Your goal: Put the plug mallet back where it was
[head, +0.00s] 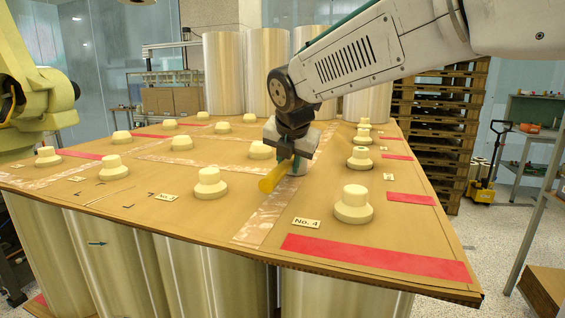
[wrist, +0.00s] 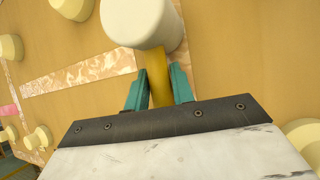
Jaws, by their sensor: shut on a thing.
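My gripper (head: 287,160) is shut on the yellow handle of the plug mallet (head: 270,181), held low over the brown board, right of the middle. In the wrist view the teal fingers (wrist: 158,88) sit on both sides of the handle (wrist: 161,68), and a large pale rounded head (wrist: 143,22) shows at its far end. In the head view my gripper partly hides the mallet; I cannot tell whether it touches the board. Dark corner marks (head: 110,196) are drawn on a bare patch at the board's front left.
Several cream plugs stand on the board (head: 250,215), including one front right (head: 353,204) and one front middle (head: 210,183). Red strips (head: 375,258), patterned tape and labels (head: 306,222) lie flat. A yellow machine (head: 35,95) stands at left, tall pale rolls (head: 224,75) behind.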

